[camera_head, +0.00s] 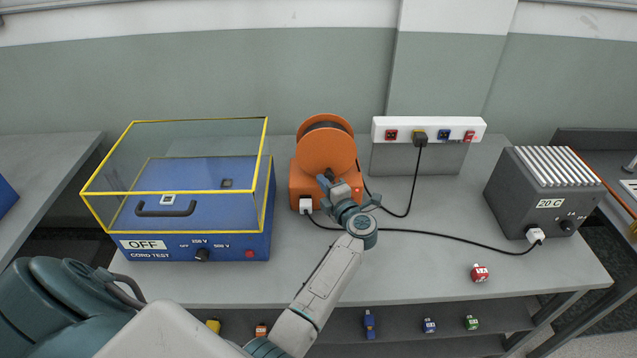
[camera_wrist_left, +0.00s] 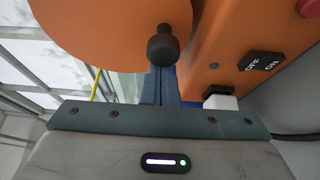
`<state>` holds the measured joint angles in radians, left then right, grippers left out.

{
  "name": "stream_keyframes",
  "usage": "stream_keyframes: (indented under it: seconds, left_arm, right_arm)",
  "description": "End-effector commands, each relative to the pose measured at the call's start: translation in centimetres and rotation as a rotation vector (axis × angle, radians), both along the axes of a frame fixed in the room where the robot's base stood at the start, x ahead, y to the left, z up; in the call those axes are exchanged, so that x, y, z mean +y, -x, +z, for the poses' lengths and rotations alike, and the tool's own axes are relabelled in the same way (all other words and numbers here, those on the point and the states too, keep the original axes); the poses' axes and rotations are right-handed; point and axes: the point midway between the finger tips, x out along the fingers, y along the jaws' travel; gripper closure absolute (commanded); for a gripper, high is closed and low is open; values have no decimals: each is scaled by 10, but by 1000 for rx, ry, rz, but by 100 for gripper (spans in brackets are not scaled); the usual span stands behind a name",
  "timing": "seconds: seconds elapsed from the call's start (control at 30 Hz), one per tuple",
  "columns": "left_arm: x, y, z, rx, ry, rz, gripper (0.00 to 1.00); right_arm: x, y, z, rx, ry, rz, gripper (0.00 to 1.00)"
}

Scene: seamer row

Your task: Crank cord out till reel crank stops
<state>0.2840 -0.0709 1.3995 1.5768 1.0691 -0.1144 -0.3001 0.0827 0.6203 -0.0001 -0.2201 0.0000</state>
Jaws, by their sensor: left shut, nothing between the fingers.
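The orange cord reel (camera_head: 326,148) stands on the table in the middle of the head view, its drum facing me. In the left wrist view the drum (camera_wrist_left: 110,30) fills the top, and its dark crank knob (camera_wrist_left: 163,45) sticks out toward the camera. My left gripper (camera_head: 325,185) is at the drum's lower front. Its fingers (camera_wrist_left: 160,88) are shut and empty, just below the knob in the wrist view; I cannot tell whether they touch it. The arm hides part of the reel base. My right gripper is not in view.
A blue cord tester (camera_head: 190,245) with a yellow-edged clear cover stands left, labelled OFF. A white socket strip (camera_head: 385,122) holds a black plug (camera_head: 420,139). A grey heater (camera_head: 540,195) stands right, its black cord crossing the table. A red plug-like piece (camera_head: 479,272) lies near the front.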

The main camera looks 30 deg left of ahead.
Motion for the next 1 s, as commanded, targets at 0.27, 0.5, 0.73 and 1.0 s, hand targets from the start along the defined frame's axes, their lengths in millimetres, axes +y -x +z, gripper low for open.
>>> stream_keyframes:
  seconds: [0.27,0.5,0.73,1.0]
  left_arm:
    - [-12,-8,1,-148,217,0,100]
    - [-22,-15,4,-276,406,-1,100]
    - [-31,-21,9,-399,587,-1,100]
    - [-39,-27,17,-541,798,-1,100]
  right_arm:
    - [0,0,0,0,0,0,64]
    - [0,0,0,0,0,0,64]
    - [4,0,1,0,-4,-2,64]
    - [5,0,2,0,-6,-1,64]
